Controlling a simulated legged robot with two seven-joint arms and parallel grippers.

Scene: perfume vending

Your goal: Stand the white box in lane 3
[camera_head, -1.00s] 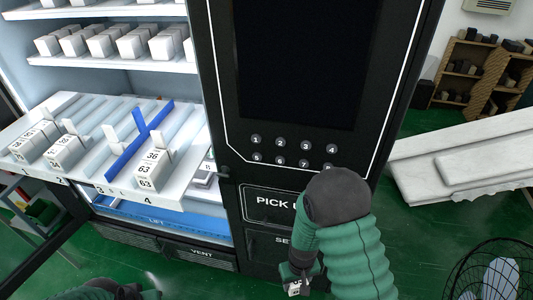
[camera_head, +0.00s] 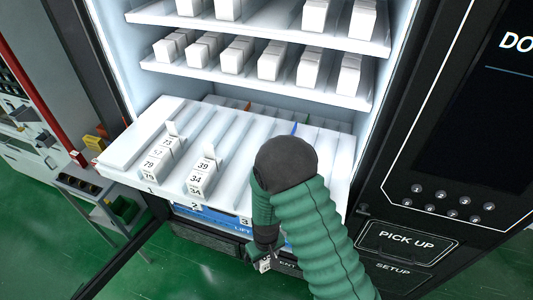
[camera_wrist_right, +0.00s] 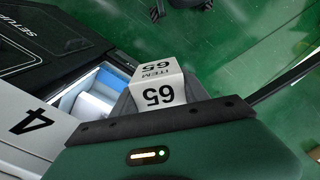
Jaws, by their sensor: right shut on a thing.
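The white box (camera_wrist_right: 160,84), marked "ITEM 65", is in the jaws of my right gripper (camera_head: 264,256). In the head view only a small white part of the box (camera_head: 265,266) shows below the gripper, in front of and below the tray's front edge. The pulled-out white tray (camera_head: 130,152) has lanes numbered along its front. My right arm covers most of lane 3 and the lanes right of it; the label 3 (camera_head: 244,222) shows beside the arm. In the wrist view a label 4 (camera_wrist_right: 33,122) is at the left. My left gripper is not in view.
White boxes stand in lane 1 (camera_head: 160,160) and lane 2 (camera_head: 204,175). Filled shelves (camera_head: 250,70) hang above the tray. The open door's dark frame (camera_head: 125,252) is at lower left. The keypad panel (camera_head: 440,205) is at right.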

